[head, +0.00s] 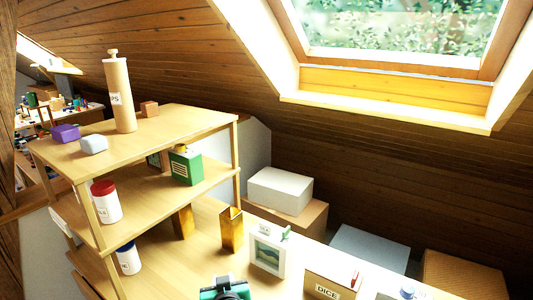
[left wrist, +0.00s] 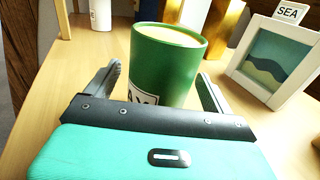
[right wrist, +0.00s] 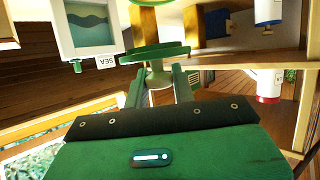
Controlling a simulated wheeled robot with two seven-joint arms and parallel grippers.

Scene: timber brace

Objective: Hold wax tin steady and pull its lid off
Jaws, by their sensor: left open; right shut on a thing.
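The green wax tin (left wrist: 165,65) stands upright in the left wrist view, its top open and pale yellow inside, its white label partly hidden by my gripper. My left gripper (left wrist: 160,88) is open, with one finger on each side of the tin and a visible gap on the left. In the right wrist view, my right gripper (right wrist: 159,80) is shut on the knob of a green disc-shaped lid (right wrist: 155,54). A green rim (right wrist: 160,22), likely the tin's, shows at the top edge, apart from the lid. The head view does not clearly show the tin.
A picture frame labelled SEA (head: 268,252) stands right of the tin, and a gold vessel (head: 231,230) stands behind. A wooden shelf unit (head: 190,125) rises at left. A box labelled DICE (head: 328,287) stands at right. A teal and black shape (head: 226,290) shows at the bottom edge.

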